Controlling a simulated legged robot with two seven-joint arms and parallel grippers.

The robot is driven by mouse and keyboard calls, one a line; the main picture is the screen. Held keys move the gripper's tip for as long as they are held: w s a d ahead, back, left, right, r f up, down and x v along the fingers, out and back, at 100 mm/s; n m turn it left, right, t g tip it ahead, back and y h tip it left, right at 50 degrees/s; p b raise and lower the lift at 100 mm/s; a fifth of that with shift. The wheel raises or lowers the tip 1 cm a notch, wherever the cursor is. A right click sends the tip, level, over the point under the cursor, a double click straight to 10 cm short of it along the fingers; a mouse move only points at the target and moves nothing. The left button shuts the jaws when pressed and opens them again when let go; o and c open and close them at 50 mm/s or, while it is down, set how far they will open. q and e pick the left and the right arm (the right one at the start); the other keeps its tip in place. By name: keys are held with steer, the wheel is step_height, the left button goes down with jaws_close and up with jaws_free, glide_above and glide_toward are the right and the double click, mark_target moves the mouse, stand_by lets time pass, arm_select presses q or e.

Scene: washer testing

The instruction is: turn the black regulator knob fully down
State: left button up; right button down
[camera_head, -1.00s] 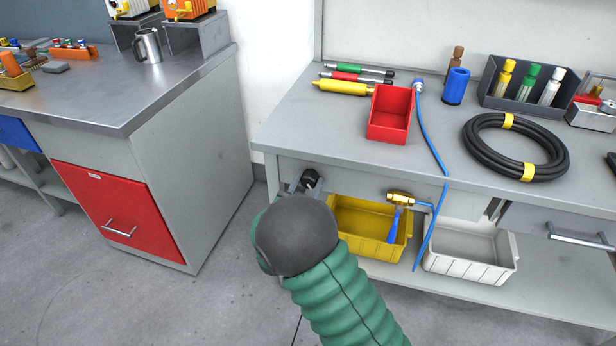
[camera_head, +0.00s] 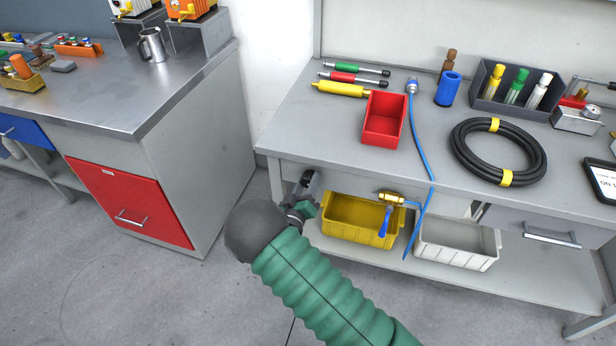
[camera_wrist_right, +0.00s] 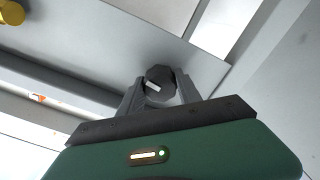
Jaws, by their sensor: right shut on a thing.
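The black regulator knob (camera_wrist_right: 159,82) shows in the right wrist view, with a short white mark on its face. My right gripper (camera_wrist_right: 160,90) has a finger on each side of the knob and is shut on it. In the head view my right gripper (camera_head: 307,184) is at the front panel below the left end of the right workbench (camera_head: 290,140). There my gripper and wrist mostly hide the knob. My left gripper is in neither view.
A brass valve with a blue handle (camera_head: 385,218) and a blue hose (camera_head: 424,150) are to the right of my gripper. A yellow bin (camera_head: 340,232) and a white bin (camera_head: 455,255) stand on the lower shelf. A red drawer cabinet (camera_head: 130,200) stands to the left, across clear floor.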

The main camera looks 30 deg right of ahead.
steer(key=shift+a+n+p, duration=0.1)
steer(key=shift+n+p, duration=0.25)
steer(key=shift+n, duration=0.25)
steer(key=shift+w, duration=0.1)
steer(key=c, duration=0.8)
jaws_free()
steer(key=shift+c, duration=0.2)
